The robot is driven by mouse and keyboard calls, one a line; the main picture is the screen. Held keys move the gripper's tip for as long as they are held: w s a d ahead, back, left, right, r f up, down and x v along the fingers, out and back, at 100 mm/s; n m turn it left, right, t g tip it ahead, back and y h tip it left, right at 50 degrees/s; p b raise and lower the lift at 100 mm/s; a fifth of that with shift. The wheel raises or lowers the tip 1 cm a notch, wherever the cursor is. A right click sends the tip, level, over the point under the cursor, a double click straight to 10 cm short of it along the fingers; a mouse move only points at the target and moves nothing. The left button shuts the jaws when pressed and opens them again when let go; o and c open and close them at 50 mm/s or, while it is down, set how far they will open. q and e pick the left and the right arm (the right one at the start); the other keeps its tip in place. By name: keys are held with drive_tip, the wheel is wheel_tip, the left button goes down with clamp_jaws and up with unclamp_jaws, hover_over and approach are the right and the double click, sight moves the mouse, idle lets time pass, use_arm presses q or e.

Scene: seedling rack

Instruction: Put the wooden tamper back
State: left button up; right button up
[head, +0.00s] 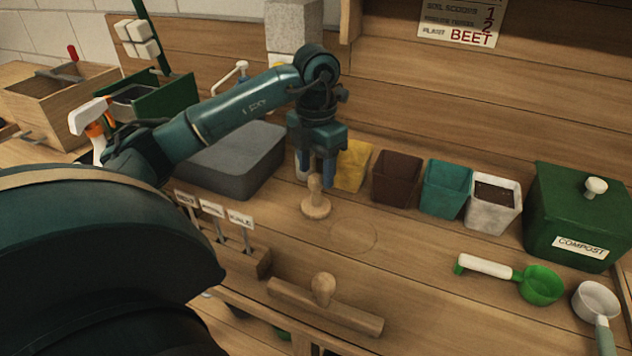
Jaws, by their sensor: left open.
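The wooden tamper (316,207), with a round base and an upright handle, stands on the bench in the middle of the head view. My left gripper (315,172) points down right at the tamper, its two fingers apart at the top of the handle. Whether a finger touches the handle I cannot tell. A faint round outline (352,236) is marked on the bench just to the right and nearer; it is empty. My right gripper is not in view.
Behind the gripper is a yellow pot (353,165); brown (397,178), teal (446,188) and white (493,205) pots stand right of it. The green compost bin (574,215) is far right. A wooden bar with a knob (325,306) lies in front. A grey tray (228,160) is left.

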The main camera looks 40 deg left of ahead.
use_arm(q)
wheel_tip(320, 180, up, 7)
drive_tip(key=shift+f+p, duration=0.15)
drive_tip(key=shift+p, duration=0.4)
drive_tip(key=shift+r, duration=0.35)
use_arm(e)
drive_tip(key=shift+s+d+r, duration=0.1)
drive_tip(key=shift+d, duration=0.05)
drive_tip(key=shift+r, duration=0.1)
